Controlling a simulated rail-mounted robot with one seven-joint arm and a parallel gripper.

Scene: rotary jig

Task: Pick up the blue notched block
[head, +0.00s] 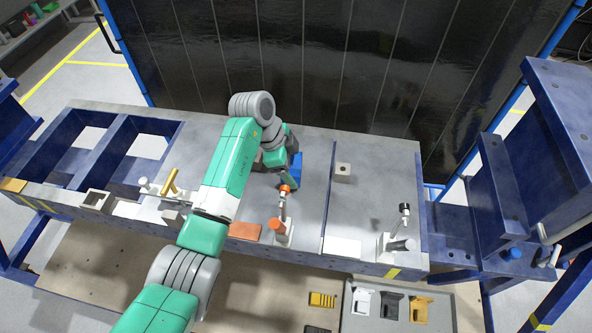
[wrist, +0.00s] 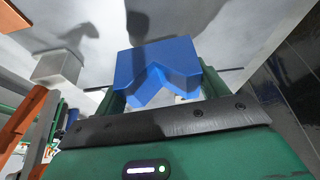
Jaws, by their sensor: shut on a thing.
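The blue notched block (wrist: 160,62) is between the two fingers of my gripper (wrist: 160,84) in the wrist view, with its V-shaped notch facing the camera. My gripper is shut on it, one finger on each side. In the head view the blue block (head: 297,168) shows in part beside the green end of my arm, over the grey bench (head: 370,204). My arm hides the rest of it and most of the gripper there. I cannot tell how far the block is above the bench.
A grey block with a hole (head: 342,172) stands to the right. A toggle clamp with an orange tip (head: 283,228) stands close in front of the blue block. Another clamp (head: 398,240) is at the bench's right end. A dark panel (head: 300,60) rises behind the bench.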

